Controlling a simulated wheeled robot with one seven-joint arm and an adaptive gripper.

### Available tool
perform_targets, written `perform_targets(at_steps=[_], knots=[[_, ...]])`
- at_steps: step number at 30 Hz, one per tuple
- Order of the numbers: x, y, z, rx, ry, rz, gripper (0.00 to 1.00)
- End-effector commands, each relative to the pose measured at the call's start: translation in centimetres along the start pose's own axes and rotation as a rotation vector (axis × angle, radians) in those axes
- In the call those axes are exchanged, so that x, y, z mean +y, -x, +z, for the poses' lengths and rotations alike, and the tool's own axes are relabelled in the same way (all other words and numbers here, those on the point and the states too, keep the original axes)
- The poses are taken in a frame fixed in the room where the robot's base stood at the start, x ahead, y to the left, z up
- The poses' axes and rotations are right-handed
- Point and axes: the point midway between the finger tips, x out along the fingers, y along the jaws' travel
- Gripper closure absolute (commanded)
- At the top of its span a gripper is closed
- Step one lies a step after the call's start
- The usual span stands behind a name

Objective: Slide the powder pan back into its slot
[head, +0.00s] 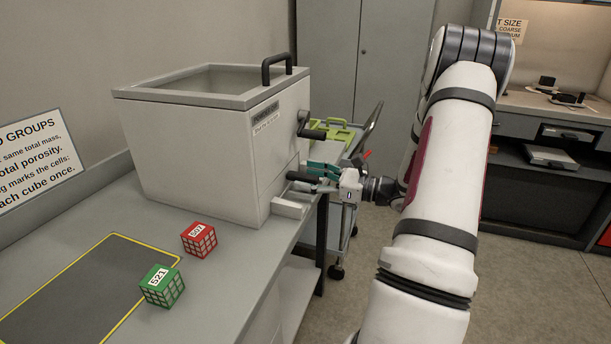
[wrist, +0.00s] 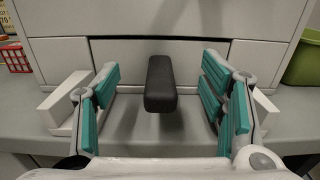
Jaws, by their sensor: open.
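The powder pan's pale front (wrist: 115,55) sits low in the face of a grey-white box (head: 215,150). Its black bar handle (wrist: 160,85) sticks out toward my wrist camera; it also shows in the head view (head: 301,177).
White ledges (wrist: 62,103) (wrist: 266,108) jut from the box base on both sides of my fingers. A red cube (head: 199,240) and a green cube (head: 162,286) stand on the grey bench (head: 215,305). A cart (head: 345,215) stands behind my gripper.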

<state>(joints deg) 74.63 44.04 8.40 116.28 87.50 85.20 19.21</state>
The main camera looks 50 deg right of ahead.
Motion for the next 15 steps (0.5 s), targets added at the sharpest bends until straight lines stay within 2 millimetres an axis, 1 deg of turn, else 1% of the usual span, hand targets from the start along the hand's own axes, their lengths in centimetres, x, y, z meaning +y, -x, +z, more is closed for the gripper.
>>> perform_targets(at_steps=[6, 15], knots=[[0.0, 1.5, 0.0, 0.002, -0.001, -0.001, 0.35], [0.0, 3.2, 0.0, 0.001, -0.001, 0.0, 0.35]])
